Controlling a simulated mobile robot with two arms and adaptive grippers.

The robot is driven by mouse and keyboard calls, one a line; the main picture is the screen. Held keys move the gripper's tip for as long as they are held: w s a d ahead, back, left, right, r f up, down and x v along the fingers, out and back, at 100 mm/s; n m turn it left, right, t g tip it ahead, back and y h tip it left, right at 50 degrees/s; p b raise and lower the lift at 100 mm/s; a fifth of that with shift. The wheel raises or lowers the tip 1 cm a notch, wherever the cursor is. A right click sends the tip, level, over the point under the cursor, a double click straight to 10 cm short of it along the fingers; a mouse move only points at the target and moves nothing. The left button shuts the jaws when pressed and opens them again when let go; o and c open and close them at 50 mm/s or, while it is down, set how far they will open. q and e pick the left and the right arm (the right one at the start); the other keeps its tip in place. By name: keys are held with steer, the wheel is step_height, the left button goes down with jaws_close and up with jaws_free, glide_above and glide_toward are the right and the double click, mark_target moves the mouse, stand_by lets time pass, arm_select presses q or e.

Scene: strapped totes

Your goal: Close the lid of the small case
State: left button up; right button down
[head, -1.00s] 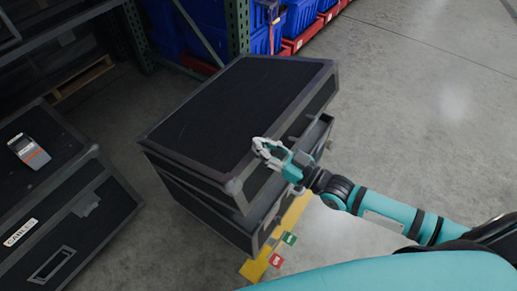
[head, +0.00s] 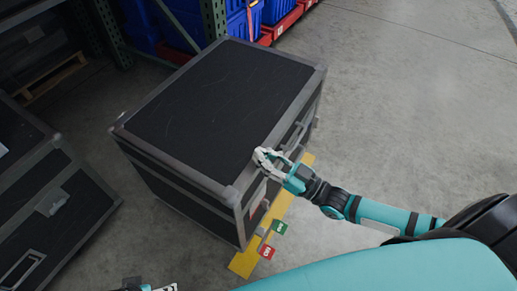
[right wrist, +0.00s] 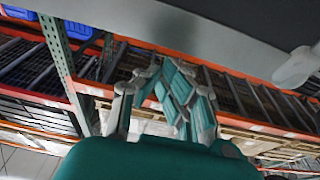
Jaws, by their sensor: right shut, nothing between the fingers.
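The small case (head: 215,105) is a black box with grey metal edges, in the middle of the head view. Its lid (head: 225,100) lies down on the body, with no clear gap along the sides I see. My right gripper (head: 262,156) is shut and empty at the lid's front edge, near the front right side; whether it touches is unclear. In the right wrist view its fingers (right wrist: 165,92) sit below a grey surface, likely the case. A small part of my left gripper (head: 152,287) shows at the bottom edge; its fingers are mostly cut off.
Another black case (head: 60,205) stands at the left. A yellow floor strip (head: 245,262) with a green tag (head: 279,227) and a red tag (head: 266,252) lies at the small case's front. Racks with blue bins (head: 185,25) stand behind. Floor at the right is clear.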

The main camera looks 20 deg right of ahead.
arm_select(q)
steer(key=b+v, duration=0.1)
steer(key=v, duration=0.5)
steer(key=shift+r, duration=0.35)
arm_select(e)
steer(key=shift+s+d+f, duration=0.1)
steer(key=shift+s+f, duration=0.1)
steer(key=shift+f, duration=0.4)
steer(key=shift+s+d+f, duration=0.1)
steer(key=shift+s+f, duration=0.15)
steer(key=shift+f, duration=0.4)
steer(key=shift+s+d+f, duration=0.1)
steer(key=shift+s+f, duration=0.1)
steer(key=shift+f, duration=0.4)
arm_select(q)
steer(key=shift+w+a, duration=0.1)
arm_select(e)
steer(key=shift+r, duration=0.1)
step_height(320, 180, up, 5)
steer(key=p, duration=0.4)
arm_select(q)
step_height(320, 180, down, 14)
steer(key=shift+s+d, duration=0.2)
steer(key=shift+d, duration=0.2)
arm_select(e)
steer(key=v, duration=0.9)
steer(key=shift+f, duration=0.3)
